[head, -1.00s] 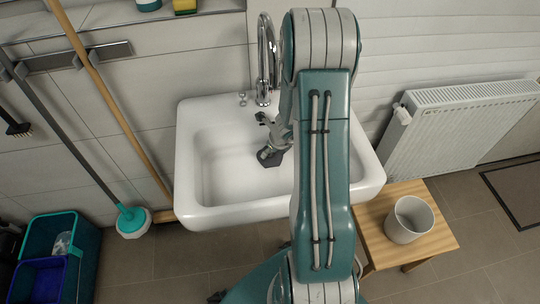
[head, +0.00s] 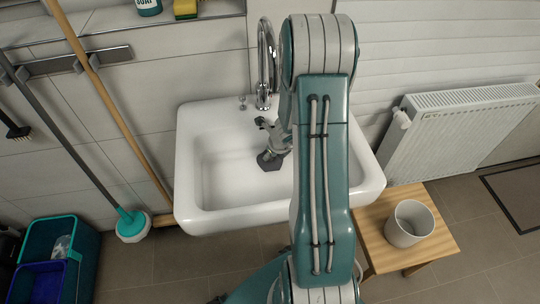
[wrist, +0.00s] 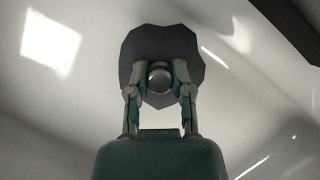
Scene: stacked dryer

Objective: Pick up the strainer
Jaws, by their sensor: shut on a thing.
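My gripper (wrist: 160,78) is shut on the knob of the strainer (wrist: 160,37) in the wrist view. The strainer is a dark grey, irregular-edged disc with a round metallic knob at its middle, between my two fingers. In the head view the dark strainer (head: 269,161) shows under my gripper inside the white sink basin (head: 225,180). My arm hides the right part of the basin. I cannot tell whether the strainer touches the basin floor.
A chrome faucet (head: 266,65) rises behind the basin, close to my arm. A wooden stool (head: 375,225) with a white bucket (head: 409,223) stands at the right, below a radiator (head: 460,130).

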